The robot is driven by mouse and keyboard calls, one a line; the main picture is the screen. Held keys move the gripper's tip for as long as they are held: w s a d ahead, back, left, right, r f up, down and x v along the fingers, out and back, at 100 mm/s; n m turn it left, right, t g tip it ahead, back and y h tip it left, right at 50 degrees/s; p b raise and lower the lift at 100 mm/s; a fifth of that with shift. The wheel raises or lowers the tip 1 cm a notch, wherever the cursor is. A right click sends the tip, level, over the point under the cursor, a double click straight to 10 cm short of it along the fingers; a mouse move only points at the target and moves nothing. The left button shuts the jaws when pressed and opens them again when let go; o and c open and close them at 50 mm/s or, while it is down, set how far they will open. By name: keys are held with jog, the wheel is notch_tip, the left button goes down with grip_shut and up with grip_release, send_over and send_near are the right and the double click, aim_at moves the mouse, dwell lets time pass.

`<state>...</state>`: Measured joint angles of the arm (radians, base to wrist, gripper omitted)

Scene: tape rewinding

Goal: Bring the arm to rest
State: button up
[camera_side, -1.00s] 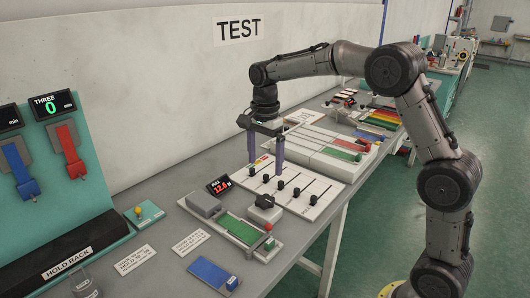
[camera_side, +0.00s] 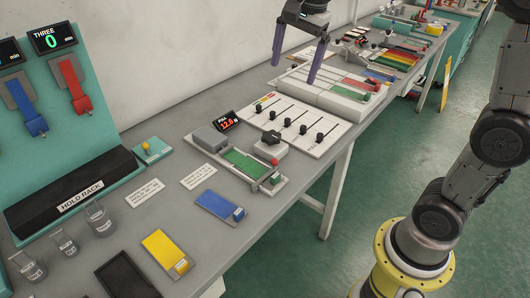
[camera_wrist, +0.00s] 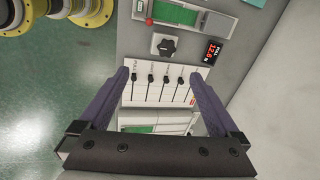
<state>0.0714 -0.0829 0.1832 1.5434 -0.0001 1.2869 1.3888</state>
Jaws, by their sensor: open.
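My gripper (camera_side: 294,72) is open and empty, its two purple fingers pointing down above the bench. It hangs above the far side of the slider panel (camera_side: 330,134), clear of the sliders. In the wrist view the gripper (camera_wrist: 159,76) shows its fingers spread wide, with the panel's several black sliders (camera_wrist: 150,79) below and between them. Nothing is between the fingers at their own height. The upper part of my arm is cut off by the top of the side view.
A black knob (camera_side: 273,142), a red display reading 12.6 (camera_side: 228,121) and a green strip fixture (camera_side: 243,163) stand beside the panel. A blue block (camera_side: 213,207), a yellow block (camera_side: 160,249) and glass beakers (camera_side: 100,219) are nearer.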

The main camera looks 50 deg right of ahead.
jog(key=s+a+n+t, duration=0.2)
jog(key=s+n, duration=0.5)
jog(key=s, duration=0.7)
jog(key=s+f+n+t, duration=0.1)
jog(key=s+f+n, duration=0.5)
jog(key=f+n, duration=0.2)
jog(key=shift+s+a+f+n, duration=0.25)
jog(key=shift+a+f+n, duration=0.05)
jog(key=shift+n, duration=0.6)
